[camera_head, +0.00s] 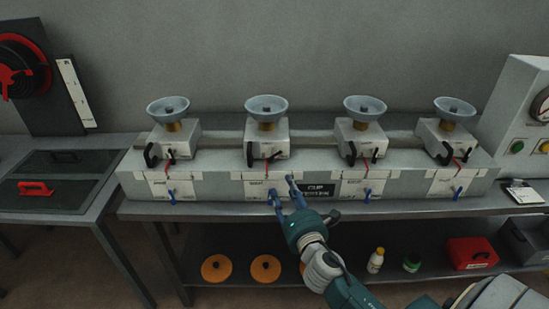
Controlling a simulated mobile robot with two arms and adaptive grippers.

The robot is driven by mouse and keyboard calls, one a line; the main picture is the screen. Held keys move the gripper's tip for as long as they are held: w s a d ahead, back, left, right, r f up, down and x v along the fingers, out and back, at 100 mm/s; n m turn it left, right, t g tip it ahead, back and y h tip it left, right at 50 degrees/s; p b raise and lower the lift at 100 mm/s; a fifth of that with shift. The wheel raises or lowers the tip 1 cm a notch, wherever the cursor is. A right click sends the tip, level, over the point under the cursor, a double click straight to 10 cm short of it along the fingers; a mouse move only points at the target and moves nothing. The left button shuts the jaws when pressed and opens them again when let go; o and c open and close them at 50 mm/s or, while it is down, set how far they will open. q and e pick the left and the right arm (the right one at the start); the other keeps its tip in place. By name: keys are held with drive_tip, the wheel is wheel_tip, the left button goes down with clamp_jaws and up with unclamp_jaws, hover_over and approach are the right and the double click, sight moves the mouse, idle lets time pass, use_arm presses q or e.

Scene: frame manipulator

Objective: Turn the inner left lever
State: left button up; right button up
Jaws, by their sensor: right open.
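Four-part bench unit (215,190) carries a row of white boxes with grey bowls on top. Blue levers hang on the front face at the other stations, such as the far left one (171,196). My right gripper (281,187) is open at the front face below the second box, its blue fingers apart. They cover the spot where a blue lever may be; contact cannot be told. My left gripper is not in view.
A black sign (318,189) is just right of my right gripper. A grey control box (520,115) stands at the right end. The lower shelf holds orange discs (265,268), bottles (376,260) and a red case (470,253).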

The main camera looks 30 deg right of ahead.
drive_tip(key=t, duration=0.1)
approach(274, 158)
drive_tip(key=shift+n, duration=0.4)
drive_tip(key=p+x, duration=0.2)
drive_tip(key=x, duration=0.7)
drive_tip(key=shift+w, duration=0.2)
drive_tip(key=shift+a, duration=0.1)
clamp_jaws()
